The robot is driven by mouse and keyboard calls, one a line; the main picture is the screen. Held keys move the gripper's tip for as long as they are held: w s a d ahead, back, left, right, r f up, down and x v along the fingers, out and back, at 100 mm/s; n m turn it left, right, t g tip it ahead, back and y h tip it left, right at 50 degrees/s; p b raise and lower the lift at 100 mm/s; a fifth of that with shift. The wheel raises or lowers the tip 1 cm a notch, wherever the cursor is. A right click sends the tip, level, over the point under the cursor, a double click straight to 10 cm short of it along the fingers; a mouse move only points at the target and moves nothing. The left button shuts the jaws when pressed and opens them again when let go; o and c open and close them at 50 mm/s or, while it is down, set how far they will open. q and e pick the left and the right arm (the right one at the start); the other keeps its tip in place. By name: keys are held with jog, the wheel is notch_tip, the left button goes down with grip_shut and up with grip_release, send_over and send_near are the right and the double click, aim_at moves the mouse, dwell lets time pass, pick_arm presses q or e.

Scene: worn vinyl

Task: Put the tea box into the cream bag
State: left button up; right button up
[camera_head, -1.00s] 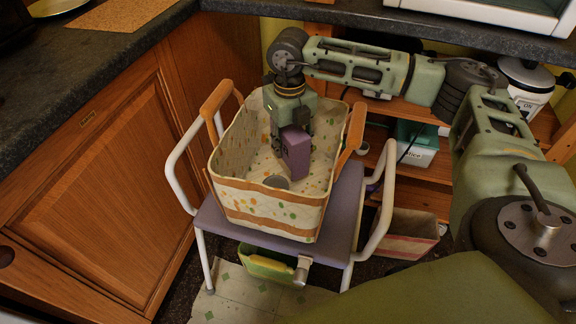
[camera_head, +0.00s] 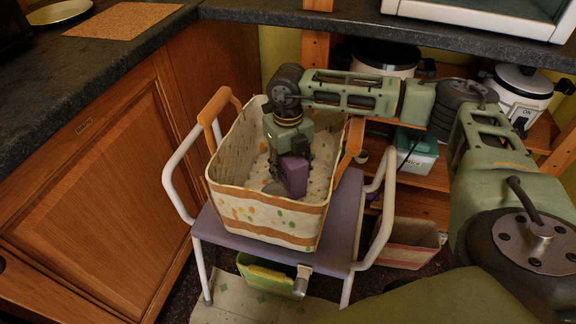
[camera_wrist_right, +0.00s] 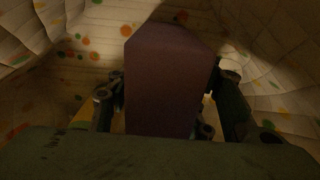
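The tea box is a small purple box (camera_head: 294,174) inside the cream bag, held low between the bag's walls. The cream bag (camera_head: 262,213) has coloured dots, orange bands and orange handles, and stands open on a purple-seated chair. My right gripper (camera_head: 285,165) reaches down into the bag and is shut on the tea box. In the right wrist view the tea box (camera_wrist_right: 165,80) sits between the fingers, with the dotted bag lining (camera_wrist_right: 85,45) around it. Whether the box touches the bag floor cannot be told. My left gripper is not in view.
The chair (camera_head: 275,250) has white tubular armrests on both sides of the bag. A wooden cabinet (camera_head: 95,190) and dark counter (camera_head: 130,50) are at left. A shelf behind holds a white cooker (camera_head: 520,90) and a lidded box (camera_head: 416,148).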

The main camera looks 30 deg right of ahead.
aim_at(288, 154)
jog(key=shift+o, duration=0.6)
jog(key=shift+r, duration=0.25)
notch_tip(288, 154, up, 4)
jog(key=shift+r+p, duration=0.1)
jog(key=shift+p, duration=0.5)
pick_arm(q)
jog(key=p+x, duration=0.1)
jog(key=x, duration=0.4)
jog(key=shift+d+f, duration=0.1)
pick_arm(e)
notch_tip(288, 154, up, 8)
jog(key=shift+f, duration=0.1)
